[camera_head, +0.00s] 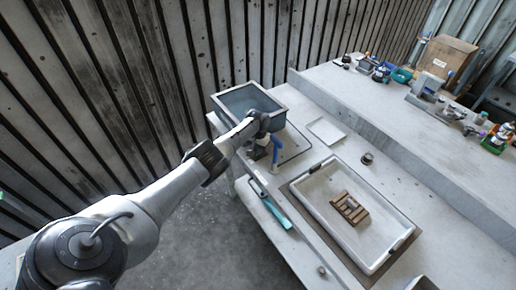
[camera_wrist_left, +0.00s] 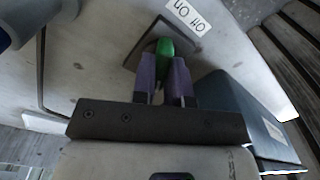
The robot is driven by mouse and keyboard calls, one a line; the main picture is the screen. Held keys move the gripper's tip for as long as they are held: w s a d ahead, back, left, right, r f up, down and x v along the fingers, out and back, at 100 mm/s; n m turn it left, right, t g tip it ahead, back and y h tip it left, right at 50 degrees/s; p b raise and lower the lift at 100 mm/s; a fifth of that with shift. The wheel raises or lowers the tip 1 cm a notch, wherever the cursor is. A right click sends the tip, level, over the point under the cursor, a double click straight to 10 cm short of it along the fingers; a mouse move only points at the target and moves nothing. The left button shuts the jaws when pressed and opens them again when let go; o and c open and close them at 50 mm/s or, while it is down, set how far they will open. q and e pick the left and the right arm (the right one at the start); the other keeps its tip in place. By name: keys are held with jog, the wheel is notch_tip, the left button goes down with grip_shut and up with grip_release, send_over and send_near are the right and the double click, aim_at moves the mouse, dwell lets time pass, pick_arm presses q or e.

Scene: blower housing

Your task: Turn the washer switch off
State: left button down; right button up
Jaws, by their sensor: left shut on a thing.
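The washer switch (camera_wrist_left: 165,47) is a green knob on a dark square plate (camera_wrist_left: 143,52), seen at the upper middle of the left wrist view. My left gripper (camera_wrist_left: 164,68) has its purple fingers on either side of the knob and is shut on it. In the head view my left gripper (camera_head: 258,151) is low at the worktop, beside the grey basin; the arm hides the switch there. A white label (camera_wrist_left: 185,17) with dark letters lies next to the plate. My right gripper is not in view.
A blue-grey basin (camera_wrist_left: 238,105) stands close to the gripper; it also shows in the head view (camera_head: 222,108). A blue upright handle (camera_head: 277,147) is just right of the gripper. A white tray (camera_head: 322,205) holds a brown part (camera_head: 349,208). A raised shelf (camera_head: 380,110) carries several items.

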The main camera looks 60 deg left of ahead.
pick_arm(q)
jog(key=shift+r+n, duration=0.1)
jog(key=shift+n, duration=0.3)
jog(key=c, duration=1.1)
grip_release()
jog(key=shift+c, duration=0.2)
notch_tip(320, 180, up, 6)
jog(key=p, duration=0.3)
jog(key=shift+r, duration=0.15)
notch_tip(320, 180, up, 7)
jog(key=p, duration=0.1)
jog(key=shift+r, duration=0.2)
